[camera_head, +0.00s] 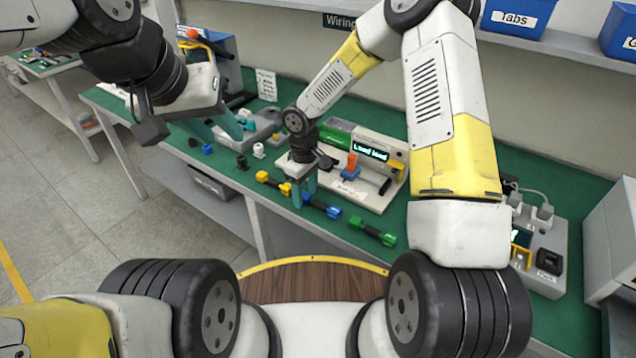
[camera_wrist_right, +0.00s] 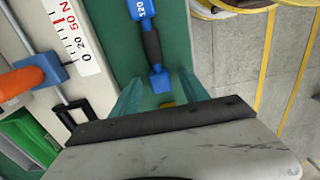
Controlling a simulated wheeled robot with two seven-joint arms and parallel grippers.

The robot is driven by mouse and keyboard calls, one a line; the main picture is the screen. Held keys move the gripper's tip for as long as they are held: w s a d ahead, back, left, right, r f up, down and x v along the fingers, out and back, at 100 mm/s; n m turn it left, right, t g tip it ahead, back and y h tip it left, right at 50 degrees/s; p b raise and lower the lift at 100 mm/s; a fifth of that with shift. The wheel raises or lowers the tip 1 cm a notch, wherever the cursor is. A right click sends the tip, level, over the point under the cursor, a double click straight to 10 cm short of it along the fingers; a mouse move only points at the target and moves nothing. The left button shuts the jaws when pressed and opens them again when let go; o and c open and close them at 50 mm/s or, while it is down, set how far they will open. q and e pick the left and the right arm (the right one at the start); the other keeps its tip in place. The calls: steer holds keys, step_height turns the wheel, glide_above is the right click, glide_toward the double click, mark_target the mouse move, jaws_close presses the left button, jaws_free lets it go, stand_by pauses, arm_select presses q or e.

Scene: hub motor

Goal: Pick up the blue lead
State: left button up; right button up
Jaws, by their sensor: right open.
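The blue lead (camera_head: 332,212), two blue ends joined by a dark middle, lies on the green bench top near its front edge. My right gripper (camera_head: 304,203) is open and points down at the lead's left end, partly hiding it. In the right wrist view, the blue lead (camera_wrist_right: 158,80) reaches toward the gap between the teal fingers (camera_wrist_right: 160,98), which are apart with nothing gripped. My left gripper (camera_head: 226,139) is open, its teal fingers apart beside a grey fixture at the back left.
A yellow lead (camera_head: 263,177) lies left of the blue one and a green lead (camera_head: 387,240) lies right. A white tester (camera_head: 376,190) with an orange-handled part (camera_head: 351,162) stands behind. Small blue, black and white pieces lie further left. A grey box with sockets (camera_head: 545,240) stands at right.

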steer(key=shift+f, duration=0.1)
jaws_close()
stand_by(0.4)
